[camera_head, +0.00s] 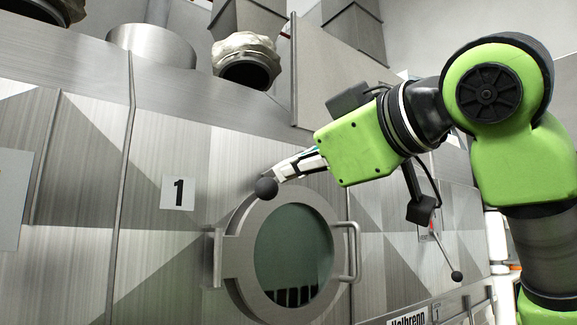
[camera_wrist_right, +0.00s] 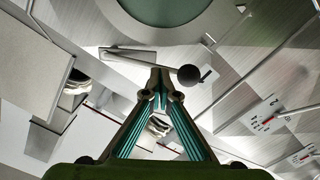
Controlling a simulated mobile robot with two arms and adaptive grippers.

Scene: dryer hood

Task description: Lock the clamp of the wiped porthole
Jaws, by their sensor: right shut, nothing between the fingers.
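The porthole (camera_head: 293,252) is a round metal frame with dark green glass, beside the plate marked 1. It looks closed, with a handle (camera_head: 352,252) on its right side. The clamp's black ball knob (camera_head: 266,187) is at the top left of the frame. In the right wrist view the knob (camera_wrist_right: 188,75) ends a short metal lever (camera_wrist_right: 135,58) below the porthole rim. My right gripper (camera_head: 285,171) is shut and empty, its fingertips close beside the knob. I cannot tell whether they touch. The fingertips (camera_wrist_right: 161,78) partly cover the lever. My left gripper is not in view.
The number plate (camera_head: 178,193) is left of the porthole on the metal hood wall. A lever with a black ball (camera_head: 456,275) hangs to the right. Ducts (camera_head: 247,60) stand above the hood. The wall left of the porthole is mostly clear.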

